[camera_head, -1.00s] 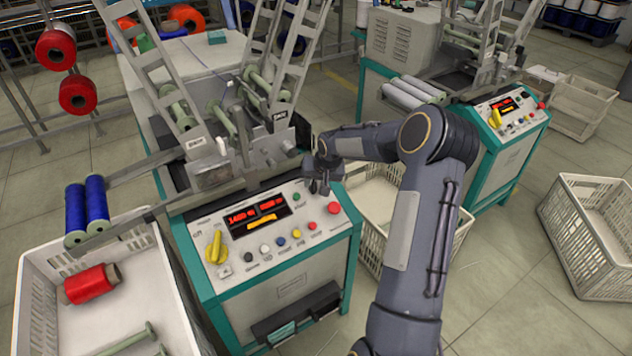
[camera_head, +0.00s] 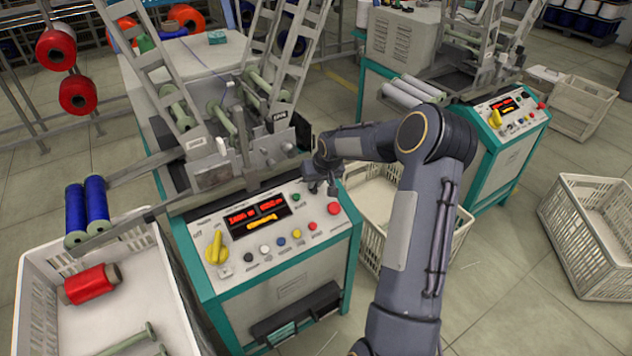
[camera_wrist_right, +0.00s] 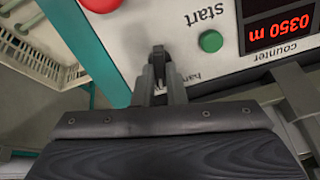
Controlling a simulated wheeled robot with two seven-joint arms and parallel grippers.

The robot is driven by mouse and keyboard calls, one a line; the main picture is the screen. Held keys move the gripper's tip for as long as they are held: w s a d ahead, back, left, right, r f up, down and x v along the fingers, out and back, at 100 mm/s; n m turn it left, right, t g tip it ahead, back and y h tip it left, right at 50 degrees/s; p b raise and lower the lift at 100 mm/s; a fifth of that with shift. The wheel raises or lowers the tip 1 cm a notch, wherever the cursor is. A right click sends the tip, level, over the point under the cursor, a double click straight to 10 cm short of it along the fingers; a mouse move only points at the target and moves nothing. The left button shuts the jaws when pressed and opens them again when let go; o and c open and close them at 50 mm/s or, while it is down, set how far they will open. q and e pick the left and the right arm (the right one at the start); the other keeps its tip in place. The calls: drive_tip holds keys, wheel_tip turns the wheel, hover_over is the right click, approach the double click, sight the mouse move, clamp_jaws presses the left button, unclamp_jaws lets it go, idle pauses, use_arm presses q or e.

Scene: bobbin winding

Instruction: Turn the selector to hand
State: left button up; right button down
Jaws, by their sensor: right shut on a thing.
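The machine's control panel (camera_head: 280,262) is at the middle of the head view. My right gripper (camera_head: 321,187) is at the panel's upper right corner, above the red button (camera_head: 333,208). In the right wrist view the gripper (camera_wrist_right: 158,72) is shut on a small dark part, which I take to be the selector (camera_wrist_right: 158,52). The fingers cover most of it, so its exact angle cannot be told. A partly covered label beginning "han" shows beside the fingers. The green start button (camera_wrist_right: 210,41) is to the right. My left gripper is not in view.
A yellow knob (camera_head: 216,247) and several coloured buttons are on the panel. The red display (camera_head: 257,214) is lit. A white crate (camera_head: 33,290) with a red bobbin (camera_head: 91,284) stands at the left. Another crate (camera_head: 362,250) stands right of the machine.

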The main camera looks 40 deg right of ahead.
drive_tip(key=n, duration=0.4)
drive_tip(key=shift+a+n, duration=0.1)
drive_tip(key=shift+n, duration=0.2)
drive_tip(key=n, duration=0.4)
drive_tip(key=shift+n, duration=0.4)
drive_tip(key=c, duration=1.5)
unclamp_jaws()
drive_tip(key=p+v, duration=0.1)
drive_tip(key=v, duration=0.6)
drive_tip(key=shift+s+r, duration=0.2)
drive_tip(key=shift+r, duration=0.15)
